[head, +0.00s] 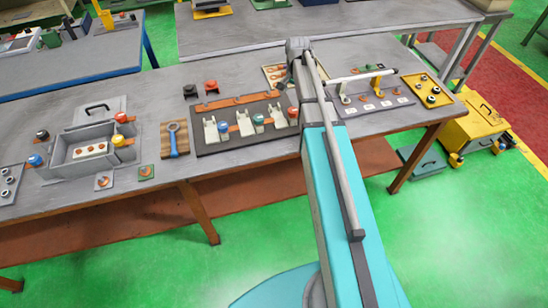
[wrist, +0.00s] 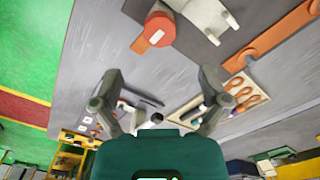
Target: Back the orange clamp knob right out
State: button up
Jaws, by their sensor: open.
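The orange clamp knob (head: 293,112) sits at the right end of the dark fixture board (head: 215,143), by the rightmost pale clamp (head: 277,117). My arm partly crowds it in the head view. In the wrist view the orange knob (wrist: 158,28) is at the top, with an orange tab below left and the pale clamp body (wrist: 205,15) to its right. My gripper (wrist: 160,98) is open and empty, its two fingers apart. The knob appears above the fingers in that view and is not between them. In the head view the fingers are mostly hidden by my arm.
Other clamps with blue (head: 239,128) and teal (head: 258,118) knobs stand left on the same board. A tray with copper-coloured parts (wrist: 240,95) lies near my gripper. A rack with a white bar (head: 360,76) stands to the right. Bare tabletop lies left of the knob in the wrist view.

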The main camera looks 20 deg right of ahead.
jog(key=shift+r+p, duration=2.5)
jog(key=shift+r, duration=0.35)
jog(key=s+a+f+n+b, duration=0.5)
jog(key=s+a+f+b, duration=0.2)
jog(key=s, duration=0.3)
jog(key=s+a+f+n+b, duration=0.5)
jog(key=s+a+f+b, duration=0.1)
jog(key=s+f+b, duration=0.3)
jog(key=shift+s+a+f, duration=0.15)
jog(key=shift+s+a, duration=0.25)
jog(key=shift+s, duration=0.25)
